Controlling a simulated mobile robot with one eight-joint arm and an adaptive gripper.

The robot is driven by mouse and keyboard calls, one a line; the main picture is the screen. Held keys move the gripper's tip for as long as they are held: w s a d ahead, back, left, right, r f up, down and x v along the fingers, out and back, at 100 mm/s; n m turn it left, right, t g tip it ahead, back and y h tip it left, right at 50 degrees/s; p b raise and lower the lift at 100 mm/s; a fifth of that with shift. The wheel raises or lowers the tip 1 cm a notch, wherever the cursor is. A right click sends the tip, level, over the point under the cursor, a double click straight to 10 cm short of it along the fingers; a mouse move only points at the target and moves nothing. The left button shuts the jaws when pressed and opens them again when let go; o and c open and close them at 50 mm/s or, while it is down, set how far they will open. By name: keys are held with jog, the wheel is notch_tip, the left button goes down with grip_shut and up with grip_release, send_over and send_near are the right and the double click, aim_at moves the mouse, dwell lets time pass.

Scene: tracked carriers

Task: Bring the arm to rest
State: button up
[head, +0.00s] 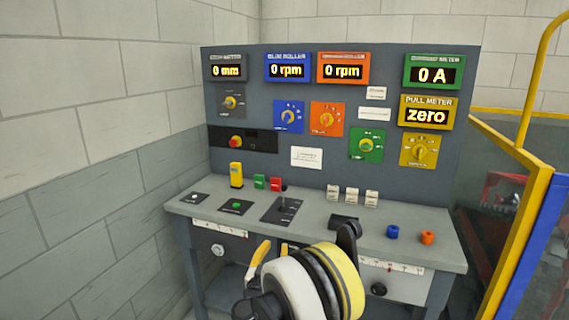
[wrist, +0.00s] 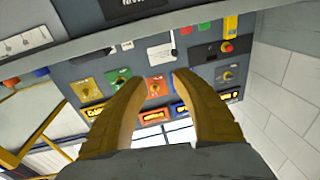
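My arm shows at the bottom middle of the head view, in front of the console, with white, black and yellow links. My gripper (head: 270,250) shows there as orange-yellow fingers beside the white link, partly hidden by it. In the wrist view, the two fingers of my gripper (wrist: 160,79) stand apart with a clear gap between the tips. Nothing is held between them. The wrist view looks at the console upside down; I cannot tell how far the fingertips are from it.
The console panel (head: 290,185) carries meters and knobs. A block wall (head: 90,130) stands left, a yellow-framed barrier (head: 522,210) right.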

jog(key=s+d+r+n+y, duration=0.1)
jog(key=s+r+n+y, duration=0.15)
jog(key=r, duration=0.55)
jog(key=s+d+r+n+g+y, duration=0.15)
jog(key=r+y, duration=0.25)
jog(key=r, duration=0.4)
jog(key=s+r+n+t+y, duration=0.1)
jog(key=s+r+n+y, duration=0.2)
jog(key=r, duration=0.5)
jog(key=s+d+f+m+g+h, duration=0.1)
jog(key=s+d+f+g, duration=0.2)
jog(key=s, duration=0.8)
jog(key=s+d+f+m+g+h, duration=0.1)
jog(key=s+d+f+g+h, duration=0.1)
jog(key=s+d+f+g, duration=0.2)
jog(key=s+d+f+m+g+h, duration=0.1)
jog(key=s+d+f+g+h, duration=0.1)
jog(key=s+d+f+g, duration=0.2)
jog(key=s+d+f, duration=0.2)
jog(key=s+d, duration=0.2)
jog(key=s, duration=0.3)
jog(key=s+d+f, duration=0.1)
jog(key=s+d, duration=0.3)
jog(key=s, duration=0.4)
jog(key=shift+d+f+m, duration=0.2)
jog(key=shift+f+m, duration=0.2)
